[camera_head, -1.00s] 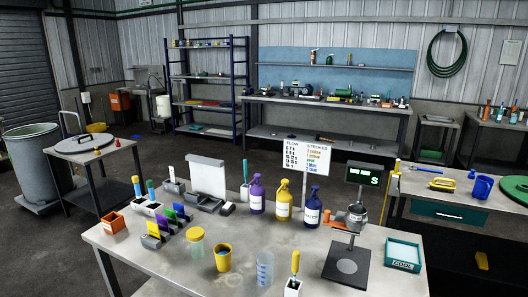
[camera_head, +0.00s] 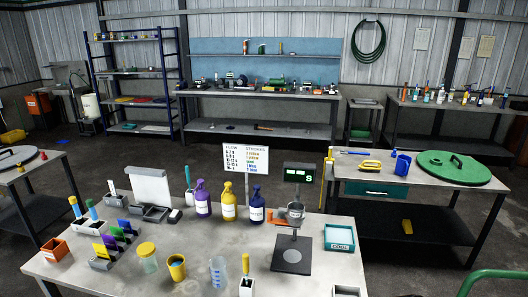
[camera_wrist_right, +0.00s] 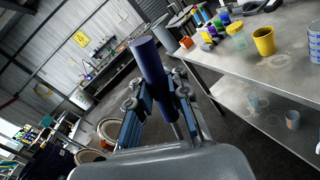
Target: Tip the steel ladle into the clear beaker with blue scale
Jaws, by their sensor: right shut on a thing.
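The clear beaker with blue scale (camera_head: 218,270) stands upright on the near steel table, right of a yellow cup (camera_head: 177,267). In the right wrist view the beaker (camera_wrist_right: 314,42) shows in part at the right edge. My right gripper (camera_wrist_right: 160,103) is shut on a dark blue cylindrical handle (camera_wrist_right: 147,62), held off to the side of the table. A grey part shows below the handle between the fingers. No ladle bowl is visible, so I cannot tell whether this is the steel ladle. Neither gripper shows in the head view.
A yellow-lidded jar (camera_head: 147,257) stands left of the cup. A white holder with a yellow-handled tool (camera_head: 246,287) is close on the beaker's right.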

